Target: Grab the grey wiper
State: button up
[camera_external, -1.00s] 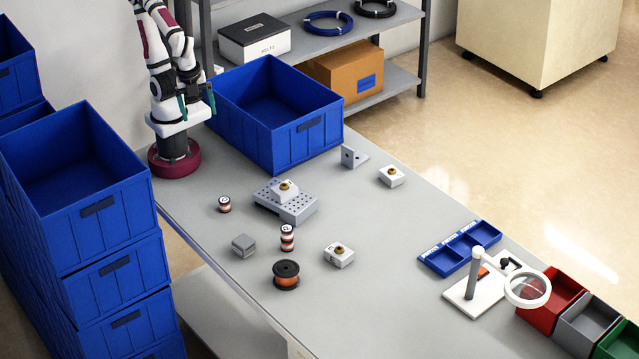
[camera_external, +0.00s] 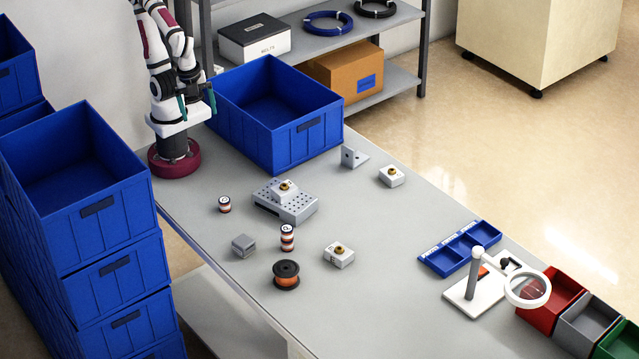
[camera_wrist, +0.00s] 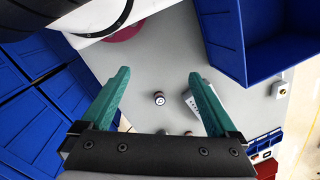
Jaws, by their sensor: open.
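A small grey square block (camera_external: 244,245), looking like a folded stack, lies on the bench left of centre in the external view; it is the likeliest grey wiper. I cannot clearly pick it out in the wrist view, where the gripper body covers part of the bench. My gripper (camera_wrist: 159,76) is open and empty, its two teal fingers spread wide. In the external view the arm is folded up at the back left, with the teal fingers high above the bench, well apart from the grey block.
A striped roll (camera_external: 287,238) stands just right of the grey block, and an orange spool (camera_external: 286,275) is in front. A perforated plate (camera_external: 298,209) carries a white block. A large blue bin (camera_external: 310,142) stands near the arm. The left front bench edge is close by.

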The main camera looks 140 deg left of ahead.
jog(key=w+d+f+n+g+h, duration=0.1)
jog(key=w+n+h, duration=0.3)
jog(key=w+n, duration=0.4)
jog(key=w+d+f+n+g+h, duration=0.15)
jog(key=w+n+h, duration=0.3)
jog(key=w, duration=0.65)
jog(key=n+t+h, duration=0.5)
jog(key=n+h, duration=0.2)
jog(key=n, duration=0.6)
send_near(245, 243)
jog(key=x, duration=0.3)
jog(key=f+x, duration=0.1)
jog(key=x, duration=0.2)
jog(key=s+x, duration=0.1)
jog(key=x, duration=0.2)
jog(key=shift+f, duration=0.25)
jog(key=shift+d+f, duration=0.1)
jog(key=shift+d, duration=0.1)
jog(key=c, duration=1.5)
jog(key=shift+o, duration=0.2)
